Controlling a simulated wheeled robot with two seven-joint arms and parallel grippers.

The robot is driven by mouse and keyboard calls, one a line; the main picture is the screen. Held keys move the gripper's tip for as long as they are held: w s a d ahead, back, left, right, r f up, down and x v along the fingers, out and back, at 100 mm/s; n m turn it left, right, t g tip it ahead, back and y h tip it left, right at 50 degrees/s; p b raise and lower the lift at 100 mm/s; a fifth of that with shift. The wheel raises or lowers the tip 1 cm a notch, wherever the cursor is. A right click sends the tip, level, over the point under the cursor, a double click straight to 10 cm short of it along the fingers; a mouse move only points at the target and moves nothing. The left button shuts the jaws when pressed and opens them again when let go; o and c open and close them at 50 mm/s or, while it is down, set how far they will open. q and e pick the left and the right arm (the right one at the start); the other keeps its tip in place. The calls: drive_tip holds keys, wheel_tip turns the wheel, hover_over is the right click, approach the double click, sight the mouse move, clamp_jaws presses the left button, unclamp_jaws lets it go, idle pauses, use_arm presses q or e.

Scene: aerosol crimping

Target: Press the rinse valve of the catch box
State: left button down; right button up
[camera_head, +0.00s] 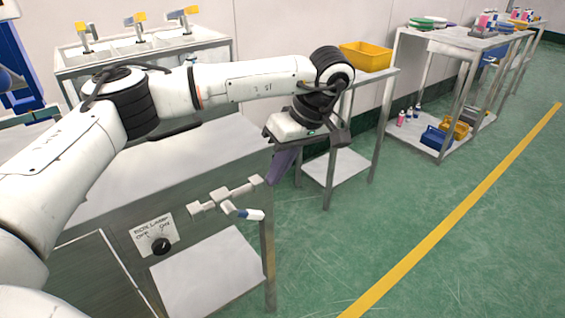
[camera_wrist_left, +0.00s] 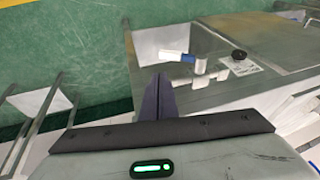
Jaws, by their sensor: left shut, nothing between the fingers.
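A pale valve (camera_head: 225,200) with a lever handle, blue and white at its end (camera_head: 248,214), sticks out from the front of a steel cabinet (camera_head: 190,185). The valve (camera_wrist_left: 200,66) and its blue-and-white handle (camera_wrist_left: 174,56) also show in the left wrist view, just beyond my fingers. My left gripper (camera_head: 280,172) points down, its dark fingers shut and empty, above and to the right of the valve in the head view. In the left wrist view its fingers (camera_wrist_left: 157,90) look apart from the handle. My right gripper is out of view.
A black knob (camera_head: 161,246) on a white label sits left of the valve. Behind are a sink unit (camera_head: 140,62) with yellow-topped taps, a yellow bin (camera_head: 365,56) on a steel stand, and shelves (camera_head: 450,42). Green floor (camera_head: 440,250) with a yellow line is clear at right.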

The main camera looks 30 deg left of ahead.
use_arm(q)
hover_over(263, 214)
wheel_tip(263, 214, down, 6)
drive_tip(key=r, duration=0.1)
drive_tip(key=shift+w+f, duration=0.15)
drive_tip(key=shift+f, duration=0.4)
drive_tip(key=shift+s+f, duration=0.2)
drive_tip(key=shift+f, duration=0.05)
